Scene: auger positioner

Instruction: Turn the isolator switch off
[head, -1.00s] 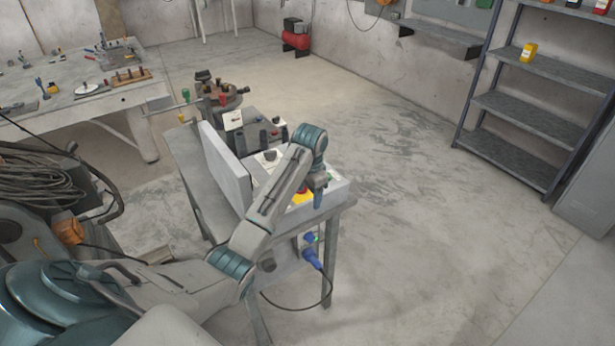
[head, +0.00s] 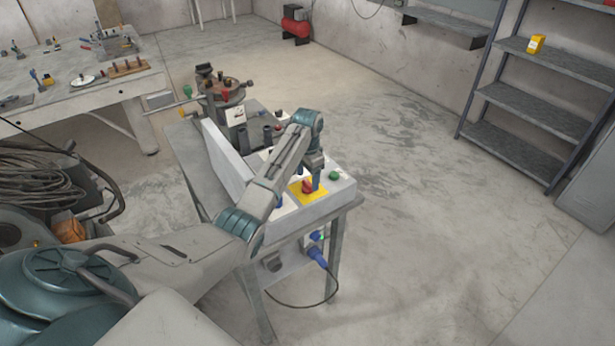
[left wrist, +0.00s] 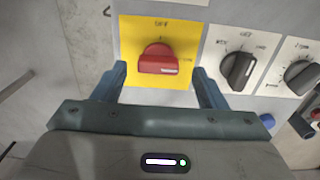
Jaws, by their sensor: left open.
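The isolator switch is a red rotary knob on a yellow plate (left wrist: 184,24), on the control box in the head view (head: 307,187). In the left wrist view the red knob (left wrist: 156,60) lies with its bar horizontal and its white mark at the right end. "OFF" is printed above it; the label at its right is too small to read surely. My left gripper (left wrist: 161,73) is open, with one finger on each side of the knob, apart from it. In the head view the left gripper (head: 317,181) is just above the plate, beside the knob. My right gripper is not in view.
Black rotary knobs (left wrist: 238,70) on white plates sit close to the right of the yellow plate. A grey upright panel (head: 226,165) stands at the box's left. The floor to the right is clear.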

